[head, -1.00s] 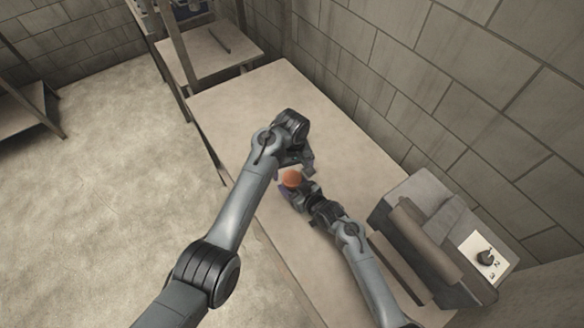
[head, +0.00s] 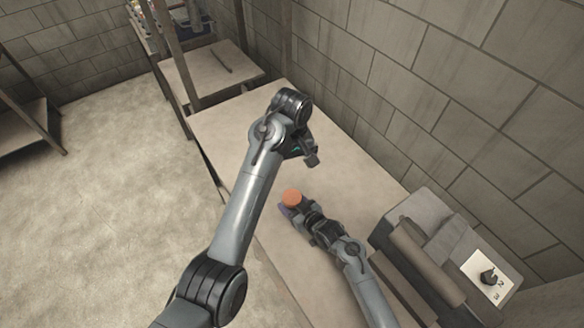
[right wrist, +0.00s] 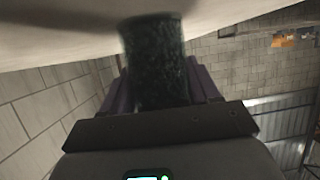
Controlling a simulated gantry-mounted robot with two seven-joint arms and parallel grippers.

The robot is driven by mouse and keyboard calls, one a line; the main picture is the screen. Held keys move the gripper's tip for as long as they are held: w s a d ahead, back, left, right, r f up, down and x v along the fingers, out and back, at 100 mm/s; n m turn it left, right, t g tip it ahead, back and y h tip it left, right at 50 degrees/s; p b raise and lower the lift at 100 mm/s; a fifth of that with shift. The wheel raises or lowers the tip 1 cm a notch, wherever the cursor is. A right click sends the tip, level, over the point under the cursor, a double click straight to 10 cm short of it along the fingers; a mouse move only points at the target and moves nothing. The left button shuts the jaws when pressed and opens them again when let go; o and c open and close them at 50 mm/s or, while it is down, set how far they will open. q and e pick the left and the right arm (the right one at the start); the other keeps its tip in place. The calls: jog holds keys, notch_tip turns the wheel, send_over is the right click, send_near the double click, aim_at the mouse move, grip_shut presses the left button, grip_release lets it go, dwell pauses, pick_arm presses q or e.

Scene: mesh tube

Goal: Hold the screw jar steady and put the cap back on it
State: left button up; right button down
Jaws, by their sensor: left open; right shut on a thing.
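The screw jar (right wrist: 158,60) is a dark green speckled cylinder between the purple fingers of my right gripper (right wrist: 162,92) in the right wrist view. My right gripper is shut on it. In the head view the orange round cap (head: 292,197) is at the top of the jar, by the tips of my right gripper (head: 289,210). The jar body is mostly hidden there. I cannot tell how tightly the cap is seated. My left gripper (head: 311,158) is open and empty, above and apart from the cap.
The long pale table (head: 222,130) has free room at its far end. A grey machine with a brown roller (head: 425,262) stands at the near right, with a dark knob on a white plate (head: 488,276). A block wall (head: 400,90) runs along the right side.

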jog(key=shift+c, duration=0.8)
grip_release()
jog(key=shift+s+d, duration=0.1)
jog(key=shift+s+d+r, duration=0.15)
jog(key=shift+s, duration=0.05)
jog(key=p+v, duration=0.2)
jog(key=v, duration=0.8)
